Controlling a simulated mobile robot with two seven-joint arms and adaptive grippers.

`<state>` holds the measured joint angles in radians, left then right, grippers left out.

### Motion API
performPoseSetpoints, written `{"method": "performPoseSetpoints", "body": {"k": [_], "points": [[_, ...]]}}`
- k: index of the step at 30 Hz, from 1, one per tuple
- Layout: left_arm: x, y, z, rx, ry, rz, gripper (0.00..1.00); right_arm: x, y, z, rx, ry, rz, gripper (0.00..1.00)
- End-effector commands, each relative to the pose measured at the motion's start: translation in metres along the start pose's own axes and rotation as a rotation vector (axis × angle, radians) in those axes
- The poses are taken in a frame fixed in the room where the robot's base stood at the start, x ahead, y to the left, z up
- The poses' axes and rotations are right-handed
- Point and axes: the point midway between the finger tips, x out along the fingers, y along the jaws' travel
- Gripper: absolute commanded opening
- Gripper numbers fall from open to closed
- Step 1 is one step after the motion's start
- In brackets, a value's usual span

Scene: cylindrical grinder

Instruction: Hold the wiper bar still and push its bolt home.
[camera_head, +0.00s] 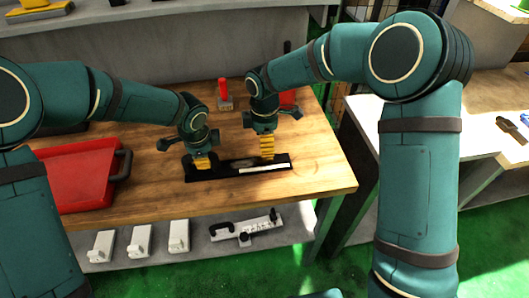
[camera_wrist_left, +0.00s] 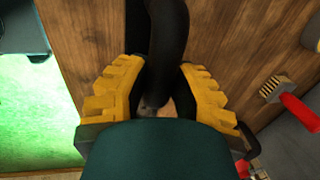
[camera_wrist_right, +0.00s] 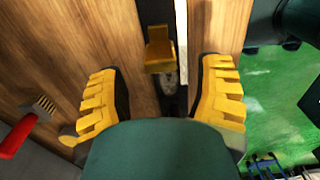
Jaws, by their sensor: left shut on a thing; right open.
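The wiper bar (camera_head: 226,174) is a long black piece lying across the wooden table near its front edge, with a pale strip along its right part. My left gripper (camera_head: 203,162) is shut on the black curved handle (camera_wrist_left: 168,35) at the bar's left end. In the right wrist view, a gold-coloured piece (camera_wrist_right: 159,50), which looks like the bolt, stands on the bar. My right gripper (camera_head: 267,153) is open and empty, pointing down over the bar's right half. Its fingers are on either side of the bar, with the gold piece ahead of them. How deep the bolt sits cannot be told.
A red tray (camera_head: 82,172) stands at the left of the table. A red-handled brush (camera_head: 224,94) lies behind the grippers. Several pale blocks (camera_head: 140,240) and a metal fixture (camera_head: 245,230) are on the shelf below. The table right of the bar is clear.

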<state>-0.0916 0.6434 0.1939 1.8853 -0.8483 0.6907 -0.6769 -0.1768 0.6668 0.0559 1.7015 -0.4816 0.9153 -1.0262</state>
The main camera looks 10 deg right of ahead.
Motion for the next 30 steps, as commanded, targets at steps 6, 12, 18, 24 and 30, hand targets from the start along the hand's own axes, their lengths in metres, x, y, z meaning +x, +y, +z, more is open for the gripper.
{"method": "performPoseSetpoints", "body": {"k": [6,12,18,24,30], "points": [[0.0,0.0,0.0,0.0,-0.001,0.0,0.0,0.036,0.0,0.0,0.0,-0.001,-0.001,0.67],[0.0,0.0,0.0,0.0,-0.001,0.0,0.0,0.051,0.0,0.0,0.002,0.0,0.001,0.67],[0.0,0.0,0.0,0.0,0.0,0.0,0.0,0.053,0.0,0.001,0.002,0.0,0.001,0.67],[0.0,0.0,0.0,0.0,0.0,0.0,0.0,0.053,0.0,0.001,0.002,0.001,0.001,0.44],[0.0,0.0,0.0,0.0,0.0,0.0,0.0,0.052,0.0,0.001,0.002,0.001,0.001,0.0]]}}
